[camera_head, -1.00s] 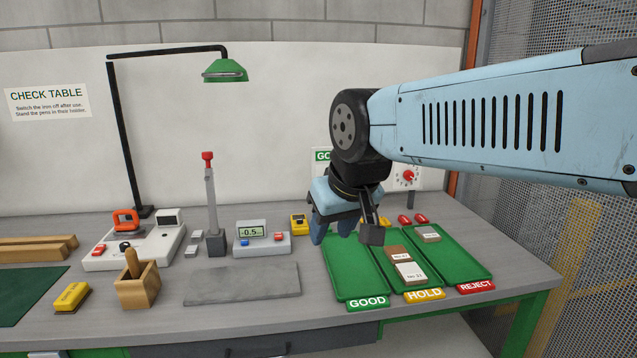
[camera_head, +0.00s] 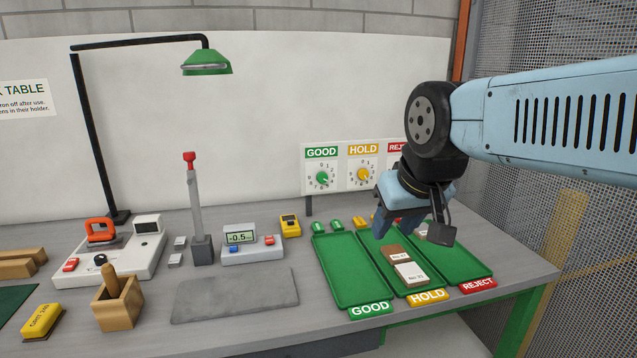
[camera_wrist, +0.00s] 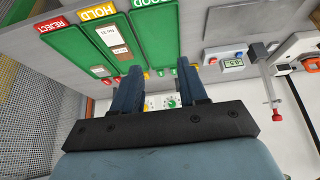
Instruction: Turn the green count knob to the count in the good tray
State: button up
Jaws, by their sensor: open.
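The green count knob (camera_head: 322,178) is on the GOOD dial of a white panel (camera_head: 352,180) behind the trays, with small numbers around it. Its exact setting is too small to read. In the wrist view the knob (camera_wrist: 172,102) shows small, between and beyond the fingers. The green GOOD tray (camera_head: 350,298) is the left one of three, and I see no board in it. My gripper (camera_head: 397,224) is open and empty above the HOLD and REJECT trays, right of the knob and apart from it. It shows large in the wrist view (camera_wrist: 157,72).
A yellow knob (camera_head: 363,175) sits right of the green one. A meter (camera_head: 252,243) stands left.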

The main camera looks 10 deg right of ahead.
jog(key=shift+o, duration=0.4)
jog(key=shift+o, duration=0.8)
jog(key=shift+w, duration=0.1)
jog(key=shift+o, duration=0.8)
jog(key=shift+m+t+h, duration=0.3)
jog(key=shift+m, duration=0.4)
jog(key=w, duration=0.1)
jog(key=w+f, duration=0.1)
jog(key=w, duration=0.3)
jog(key=shift+w+d+f, duration=0.1)
jog(key=shift+w+f, duration=0.15)
jog(key=shift+f, duration=0.1)
jog(key=m+t, duration=1.2)
jog(key=m, duration=1.1)
send_near(323, 179)
jog(key=w, duration=0.8)
jog(key=shift+w+d, duration=0.2)
jog(key=shift+w, duration=0.05)
